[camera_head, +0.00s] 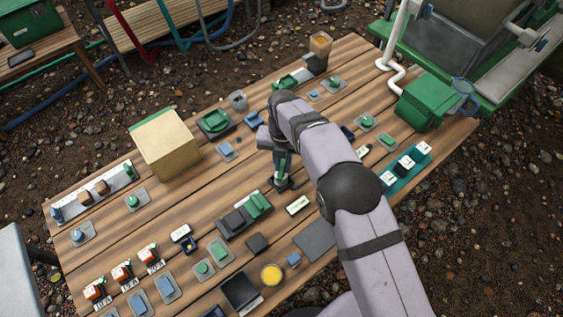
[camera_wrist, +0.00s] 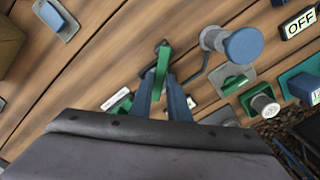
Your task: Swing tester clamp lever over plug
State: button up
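My gripper (camera_wrist: 160,84) points down at the table, with its two blue-grey fingers on either side of a narrow green lever (camera_wrist: 161,66). Whether the fingers press on the lever or leave a small gap is unclear. The lever stands up from a small dark base; I take it for the tester clamp lever. In the head view my gripper (camera_head: 281,166) is over this dark base (camera_head: 281,185) near the middle of the table, partly hidden by my arm. I cannot make out a plug under the lever.
A blue-topped post (camera_wrist: 242,46) stands close to the right of the lever in the wrist view. The wooden table (camera_head: 90,221) carries a tan box (camera_head: 164,143), a green-and-black device (camera_head: 245,215), a yellow round pad (camera_head: 271,275) and a teal switch strip (camera_head: 406,166).

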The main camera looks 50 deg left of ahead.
jog(key=shift+o, duration=0.4)
jog(key=shift+o, duration=1.2)
jog(key=shift+r, duration=0.15)
jog(key=shift+r+p, duration=2.1)
jog(key=shift+r, duration=1.3)
